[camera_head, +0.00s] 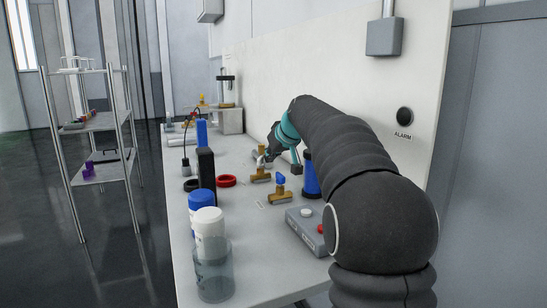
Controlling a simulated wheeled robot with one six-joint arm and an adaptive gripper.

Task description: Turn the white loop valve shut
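A brass valve (260,177) sits on the bench, with a small pale part above it (261,155) that may be the white loop handle. My gripper (266,157) is at the end of my dark arm, right at or just above this valve. It is small and partly merged with the valve, so I cannot tell whether the fingers touch the handle or are open or shut. The handle's angle is not clear. A second brass valve (279,197) with a blue handle (280,178) stands nearer, just to the right.
A grey button box (305,238), a blue cylinder (310,182) and my arm fill the right side. A clear beaker (214,278), white-and-blue containers, a black upright object (206,168) and a red ring (226,181) stand left. A wall rises behind the bench.

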